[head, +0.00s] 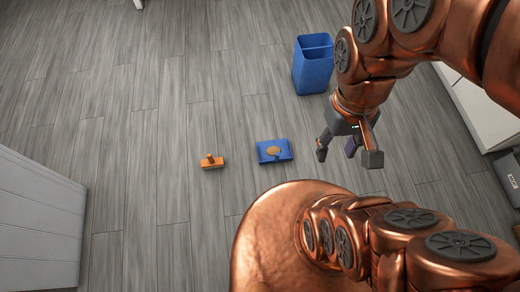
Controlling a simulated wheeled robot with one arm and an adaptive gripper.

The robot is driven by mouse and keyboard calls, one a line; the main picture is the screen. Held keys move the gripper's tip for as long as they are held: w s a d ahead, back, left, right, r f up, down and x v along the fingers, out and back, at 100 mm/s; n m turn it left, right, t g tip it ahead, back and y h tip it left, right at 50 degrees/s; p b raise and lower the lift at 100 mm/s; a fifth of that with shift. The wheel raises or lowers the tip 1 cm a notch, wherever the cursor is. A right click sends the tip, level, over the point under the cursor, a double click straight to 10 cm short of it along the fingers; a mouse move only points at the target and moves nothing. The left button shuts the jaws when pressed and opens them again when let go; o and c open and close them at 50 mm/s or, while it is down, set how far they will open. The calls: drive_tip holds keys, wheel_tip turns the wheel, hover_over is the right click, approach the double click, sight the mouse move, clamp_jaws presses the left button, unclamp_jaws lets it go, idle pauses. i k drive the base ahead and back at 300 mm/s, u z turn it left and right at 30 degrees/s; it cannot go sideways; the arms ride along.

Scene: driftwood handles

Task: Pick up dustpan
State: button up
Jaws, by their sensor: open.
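A flat blue dustpan (281,151) lies on the grey plank floor near the middle of the head view. A round tan patch (273,151) shows on top of it; I cannot tell whether this is part of it or something lying on it. My gripper (347,156) hangs to the right of the dustpan, apart from it. Its dark fingers are spread open with nothing between them. I cannot tell its exact height above the floor.
An orange brush-like object (212,161) lies just left of the dustpan. A blue bin (313,65) stands behind, near my arm. A white cabinet (38,222) is at left, and a white unit (482,110) at right. The floor around the dustpan is mostly clear.

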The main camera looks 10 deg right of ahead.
sight(275, 148)
drive_tip(key=u, duration=2.7)
drive_tip(key=k, duration=0.65)
drive_tip(key=z, duration=0.85)
